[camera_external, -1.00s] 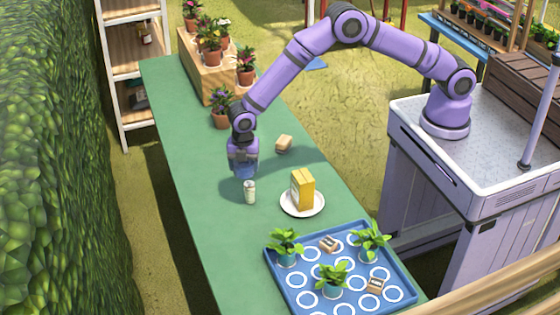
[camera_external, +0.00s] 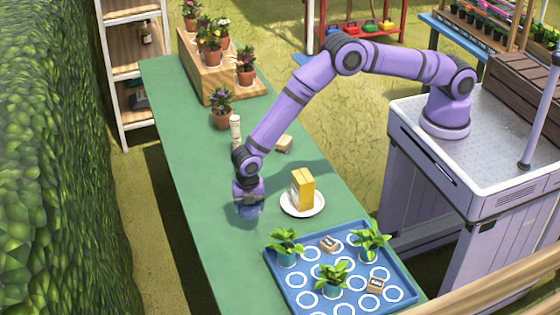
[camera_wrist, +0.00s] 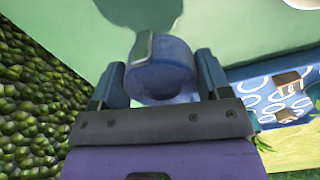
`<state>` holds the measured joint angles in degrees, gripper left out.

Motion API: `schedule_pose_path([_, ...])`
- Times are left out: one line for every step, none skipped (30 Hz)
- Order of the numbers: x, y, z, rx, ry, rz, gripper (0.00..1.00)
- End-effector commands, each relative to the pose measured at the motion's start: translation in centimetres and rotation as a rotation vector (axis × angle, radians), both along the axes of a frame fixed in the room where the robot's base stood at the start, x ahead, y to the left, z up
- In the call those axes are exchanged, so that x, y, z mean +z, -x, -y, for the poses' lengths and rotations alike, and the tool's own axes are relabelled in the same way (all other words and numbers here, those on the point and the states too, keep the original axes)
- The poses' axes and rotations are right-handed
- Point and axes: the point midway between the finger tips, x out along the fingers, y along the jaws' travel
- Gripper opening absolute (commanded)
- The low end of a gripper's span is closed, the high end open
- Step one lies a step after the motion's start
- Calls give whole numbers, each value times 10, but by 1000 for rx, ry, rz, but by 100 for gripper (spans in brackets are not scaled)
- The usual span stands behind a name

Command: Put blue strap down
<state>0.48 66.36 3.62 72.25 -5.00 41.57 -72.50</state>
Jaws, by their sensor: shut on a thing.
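The blue strap (camera_wrist: 165,78) is a rounded blue roll with a pale grey buckle-like piece on its near-left side. My gripper (camera_wrist: 158,80) is shut on it, with one finger on each side. In the external view my gripper (camera_external: 248,196) points down over the green table (camera_external: 185,150), left of the white plate (camera_external: 302,208). The strap shows as a bluish shape (camera_external: 249,212) under the fingers, low over the table. I cannot tell whether it touches the tabletop.
A blue tray (camera_external: 310,284) with plants and small blocks lies to the lower right. The table left of my gripper is clear.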

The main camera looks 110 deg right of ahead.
Motion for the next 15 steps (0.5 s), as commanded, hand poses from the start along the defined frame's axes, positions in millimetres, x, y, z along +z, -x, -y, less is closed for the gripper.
schedule_pose_path([-10, 0, 0, 0, 0, 0, 41])
schedule_pose_path([-14, 0, 0, 0, 0, 0, 41])
schedule_pose_path([-19, 0, 0, -1, 0, 0, 41])
schedule_pose_path([-22, 0, 0, -1, 0, 0, 41])
schedule_pose_path([-24, 0, 0, -1, 0, 0, 41])
schedule_pose_path([-26, 0, 0, -1, 0, 1, 41])
schedule_pose_path([-28, -1, 0, -1, 0, 1, 41])
schedule_pose_path([-29, -1, 0, -1, 0, 1, 41])
schedule_pose_path([-31, -1, 0, -1, 0, 1, 41])
schedule_pose_path([-34, 0, 0, -1, 0, 1, 41])
schedule_pose_path([-37, 0, 0, -1, 0, 1, 41])
schedule_pose_path([-42, 0, 0, -1, 1, 0, 41])
schedule_pose_path([-46, 0, 0, -1, 1, 0, 41])
schedule_pose_path([-51, 0, 0, -1, 1, 0, 41])
schedule_pose_path([-56, 0, 0, -1, 1, 0, 41])
